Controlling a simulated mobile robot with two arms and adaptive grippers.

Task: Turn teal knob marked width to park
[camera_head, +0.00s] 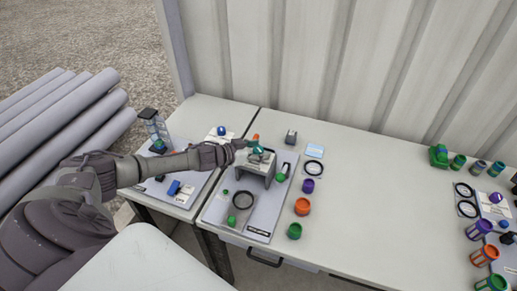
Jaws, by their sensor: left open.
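My left arm reaches in from the left, with my left gripper (252,147) open at the top of a grey raised block (256,168) on a light panel board (215,212). A small teal part (257,149), which looks like the knob, shows right at the fingertips. I cannot tell whether the fingers touch it. Its marking and pointer position are too small to read, and the gripper partly hides it. My right gripper is not in view.
The table's middle right is clear. A corrugated wall (350,70) stands behind.

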